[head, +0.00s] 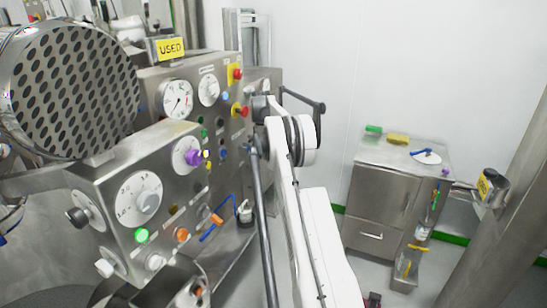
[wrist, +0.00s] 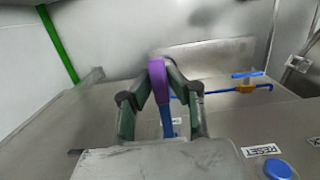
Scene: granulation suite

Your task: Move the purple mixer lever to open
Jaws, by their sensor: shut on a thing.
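The purple lever (wrist: 157,72) stands in the middle of the wrist view, between the tips of my gripper (wrist: 160,78). The two dark green-grey fingers close in on it from left and right, and my gripper is shut on it. A blue strip (wrist: 167,121) shows below the purple part, between the fingers. Whether it belongs to the lever I cannot tell. In the head view my fingertips and the held lever are not visible. A purple knob (head: 193,158) on a white dial shows there on the front panel.
In the wrist view a blue button (wrist: 278,170) by a RESET label is at lower right, and a blue rod with an orange block (wrist: 245,88) lies right. In the head view a steel cabinet (head: 396,200) stands right; a perforated drum (head: 70,92) is upper left.

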